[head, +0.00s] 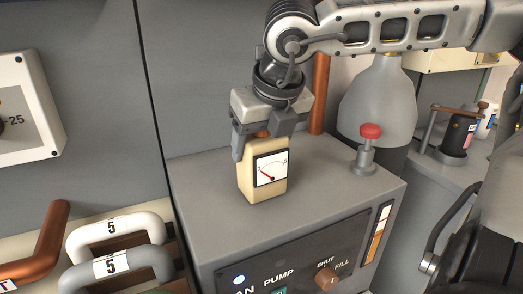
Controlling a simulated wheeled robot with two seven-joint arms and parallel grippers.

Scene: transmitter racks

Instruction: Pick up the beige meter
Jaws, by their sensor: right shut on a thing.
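The beige meter (248,184) is a small upright box with a white dial face and a red needle. It is at the top of the grey pump cabinet (325,185), near the cabinet's left part. My right gripper (262,140) comes down from above and is shut on the meter's upper end. Whether the meter's base touches the cabinet top is hard to tell. My left gripper is not in view.
A red-knobbed valve (370,145) stands on the cabinet top to the right. A grey bottle-shaped vessel (378,100) and a copper pipe (319,95) rise behind. A black container (458,135) stands at right.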

